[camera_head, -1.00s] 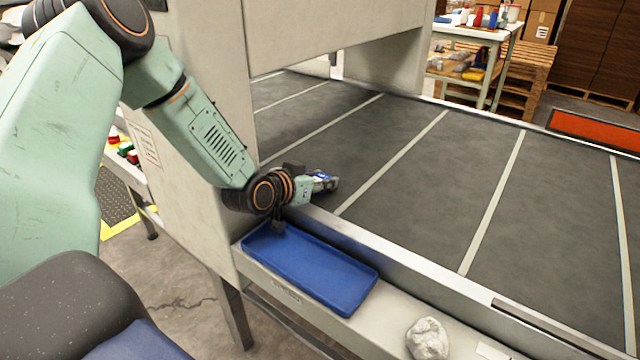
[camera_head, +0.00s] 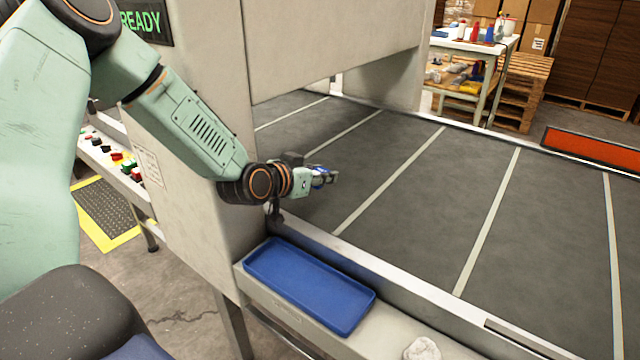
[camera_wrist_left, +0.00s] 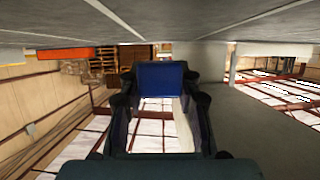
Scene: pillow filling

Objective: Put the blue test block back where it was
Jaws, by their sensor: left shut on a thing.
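My left gripper (camera_head: 328,176) reaches out over the near left part of the dark belt, just beyond the blue tray. It is shut on the blue test block (camera_wrist_left: 162,80), which sits between the two dark fingers in the left wrist view. In the head view only a small bit of blue shows at the fingertips. The block appears held clear of the belt surface. My right gripper is not in view.
An empty blue tray (camera_head: 345,316) lies on the pale ledge in front of the belt (camera_head: 410,205). A whitish lump (camera_head: 422,349) lies on the ledge to its right. A grey machine housing (camera_head: 200,180) stands close beside my left arm. The belt to the right is clear.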

